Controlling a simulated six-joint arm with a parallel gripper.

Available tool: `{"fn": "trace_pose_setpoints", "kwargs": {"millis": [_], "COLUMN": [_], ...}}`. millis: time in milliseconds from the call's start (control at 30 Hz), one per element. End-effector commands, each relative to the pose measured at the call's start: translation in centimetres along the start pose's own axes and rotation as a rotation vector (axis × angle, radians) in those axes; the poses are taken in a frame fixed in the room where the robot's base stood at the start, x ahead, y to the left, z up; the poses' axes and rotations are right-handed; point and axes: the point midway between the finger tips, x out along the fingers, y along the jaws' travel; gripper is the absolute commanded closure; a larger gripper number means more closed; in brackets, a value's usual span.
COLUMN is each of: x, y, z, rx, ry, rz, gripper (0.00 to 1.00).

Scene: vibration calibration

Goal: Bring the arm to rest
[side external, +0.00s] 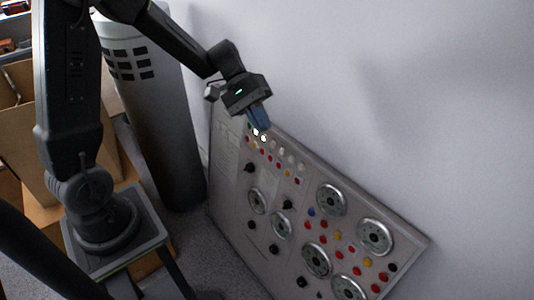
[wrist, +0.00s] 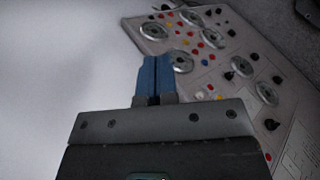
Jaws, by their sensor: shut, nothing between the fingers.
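My gripper (side external: 261,125) has blue fingers and hangs at the end of my arm, near the upper left edge of the control panel in the side view. In the wrist view, my gripper (wrist: 154,60) shows its two blue fingers pressed together, with nothing between them. The fingertips point toward the panel's far part in that view. I cannot tell whether they touch the panel.
The grey control panel (side external: 230,190) carries dials, knobs and coloured buttons; it also shows in the wrist view (wrist: 215,75). A pale wall (side external: 400,80) rises behind it. A grey cylinder (side external: 165,130) and cardboard boxes (side external: 20,125) stand to the left.

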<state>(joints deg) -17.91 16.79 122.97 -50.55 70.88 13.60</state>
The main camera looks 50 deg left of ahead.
Motion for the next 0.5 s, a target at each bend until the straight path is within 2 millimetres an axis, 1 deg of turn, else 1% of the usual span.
{"fn": "trace_pose_setpoints", "kwargs": {"millis": [33, 200, 400, 500], "x": [-0.2, -1.0, -2.3, -3.1], "y": [0.4, 0.1, -1.3, -2.1], "z": [2.1, 7.4, 12.4, 14.3], "rx": [0.064, 0.246, 0.466, 0.572], "ry": [0.035, 0.163, 0.363, 0.476], "rz": [-0.066, -0.274, -0.48, -0.562], "gripper": [1.0, 1.0, 1.0, 1.0]}}
